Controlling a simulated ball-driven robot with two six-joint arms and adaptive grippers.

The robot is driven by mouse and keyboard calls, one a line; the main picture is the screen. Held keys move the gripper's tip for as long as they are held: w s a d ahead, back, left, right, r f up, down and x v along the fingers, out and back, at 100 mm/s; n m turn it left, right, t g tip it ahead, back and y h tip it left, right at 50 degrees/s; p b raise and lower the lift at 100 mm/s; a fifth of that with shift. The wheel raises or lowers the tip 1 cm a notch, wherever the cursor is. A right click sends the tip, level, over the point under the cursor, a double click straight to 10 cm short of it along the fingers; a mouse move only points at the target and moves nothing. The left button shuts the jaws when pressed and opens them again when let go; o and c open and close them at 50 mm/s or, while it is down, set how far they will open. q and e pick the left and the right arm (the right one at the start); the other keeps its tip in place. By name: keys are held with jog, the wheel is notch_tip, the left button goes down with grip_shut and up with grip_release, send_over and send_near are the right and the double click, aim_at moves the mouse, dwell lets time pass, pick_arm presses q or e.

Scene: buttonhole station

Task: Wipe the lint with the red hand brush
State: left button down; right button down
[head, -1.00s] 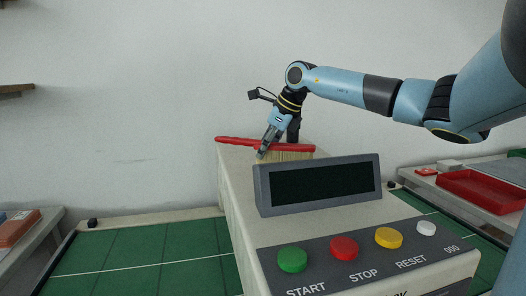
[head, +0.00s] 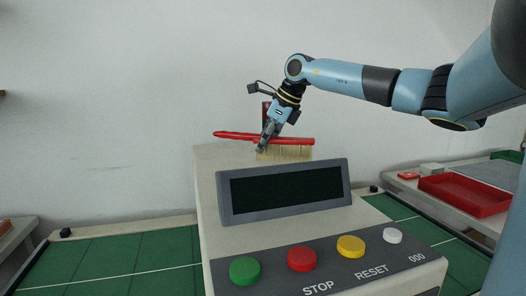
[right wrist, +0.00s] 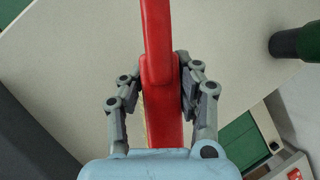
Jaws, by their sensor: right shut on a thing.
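The red hand brush (head: 236,135) has a long red handle pointing left and pale bristles (head: 285,153) hanging below its right part. My right gripper (head: 262,148) is shut on the brush near where handle and bristle block meet. In the right wrist view the red brush (right wrist: 160,70) runs between both fingers of my right gripper (right wrist: 154,90). The bristles are over the top of the pale machine housing (head: 207,165), behind the display; I cannot tell whether they touch it. No lint can be made out. My left gripper is not in view.
A dark display (head: 285,190) stands on the housing in front of the brush. Green, red, yellow and white buttons (head: 302,258) sit on the front panel. A red tray (head: 462,195) is on the right bench. Green mat (head: 110,262) lies left.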

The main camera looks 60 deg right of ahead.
jog(key=shift+w+a+r+p, duration=0.1)
jog(key=shift+a+r+p, duration=0.05)
jog(key=shift+r, duration=0.35)
jog(key=shift+w+a+r+p, duration=0.1)
jog(key=shift+a+r+p, duration=0.05)
jog(key=shift+r, duration=0.3)
jog(key=shift+s+d+r, duration=0.1)
jog(key=shift+s+r, duration=0.05)
jog(key=shift+r, duration=0.2)
jog(key=shift+d+r+p, duration=0.1)
jog(key=shift+r+p, duration=0.4)
jog(key=shift+r, duration=0.2)
jog(key=shift+r+p, duration=0.35)
jog(key=shift+r, duration=0.5)
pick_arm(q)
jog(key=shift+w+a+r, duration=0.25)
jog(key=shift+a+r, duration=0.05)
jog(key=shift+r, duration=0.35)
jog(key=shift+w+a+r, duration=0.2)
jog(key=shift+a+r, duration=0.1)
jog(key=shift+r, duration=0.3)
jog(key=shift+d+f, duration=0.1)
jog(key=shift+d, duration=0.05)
pick_arm(e)
jog(key=shift+f, duration=0.1)
